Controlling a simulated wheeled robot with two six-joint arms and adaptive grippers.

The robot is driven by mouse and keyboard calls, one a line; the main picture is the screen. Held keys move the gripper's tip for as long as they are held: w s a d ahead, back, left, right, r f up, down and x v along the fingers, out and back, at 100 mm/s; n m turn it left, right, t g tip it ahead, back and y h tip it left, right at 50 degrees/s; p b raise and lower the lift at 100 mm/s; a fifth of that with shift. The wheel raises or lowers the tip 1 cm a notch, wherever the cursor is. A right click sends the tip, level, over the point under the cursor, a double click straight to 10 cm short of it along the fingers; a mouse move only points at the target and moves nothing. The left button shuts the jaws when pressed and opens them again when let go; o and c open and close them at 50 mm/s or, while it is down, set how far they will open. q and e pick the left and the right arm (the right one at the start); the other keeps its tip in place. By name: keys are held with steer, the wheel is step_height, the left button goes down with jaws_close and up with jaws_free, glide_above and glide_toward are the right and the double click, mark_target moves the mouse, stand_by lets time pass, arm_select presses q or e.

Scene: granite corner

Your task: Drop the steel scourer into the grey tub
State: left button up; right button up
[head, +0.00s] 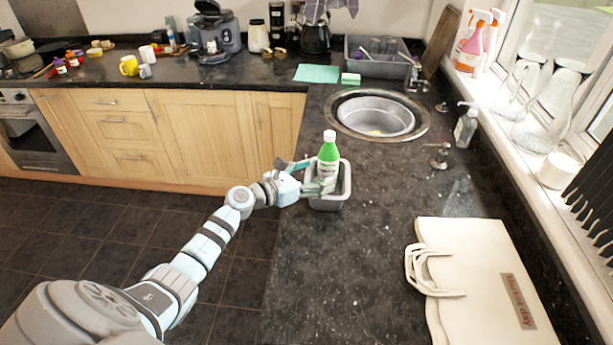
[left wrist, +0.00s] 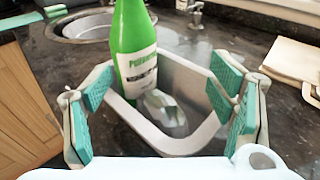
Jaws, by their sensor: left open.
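The grey tub (head: 345,190) stands on the dark counter near its left edge; its near rim and walls show in the left wrist view (left wrist: 186,143). A green bottle with a white cap (head: 328,152) stands upright in it, also seen in the left wrist view (left wrist: 134,45). A crumpled silvery-grey lump (left wrist: 165,108), perhaps the steel scourer, lies in the tub beside the bottle. My left gripper (head: 310,177) is open at the tub's left side. In the left wrist view its teal-padded fingers (left wrist: 160,115) are wide apart, with nothing between them touching both. My right gripper is out of view.
A round sink (head: 428,122) lies behind the tub. A green sponge (head: 350,79) and a teal cloth (head: 316,73) lie at the back. A cream bag (head: 470,270) lies at the front right. A soap dispenser (head: 466,126) stands right of the sink. The counter in front of the tub is clear.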

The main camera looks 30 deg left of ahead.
arm_select(q)
steer(key=shift+r+p, duration=0.55)
steer(key=shift+r, duration=0.25)
steer(key=b+v, duration=0.3)
steer(key=v, duration=0.8)
steer(key=shift+s+a+f, duration=0.15)
steer(key=shift+s, duration=0.25)
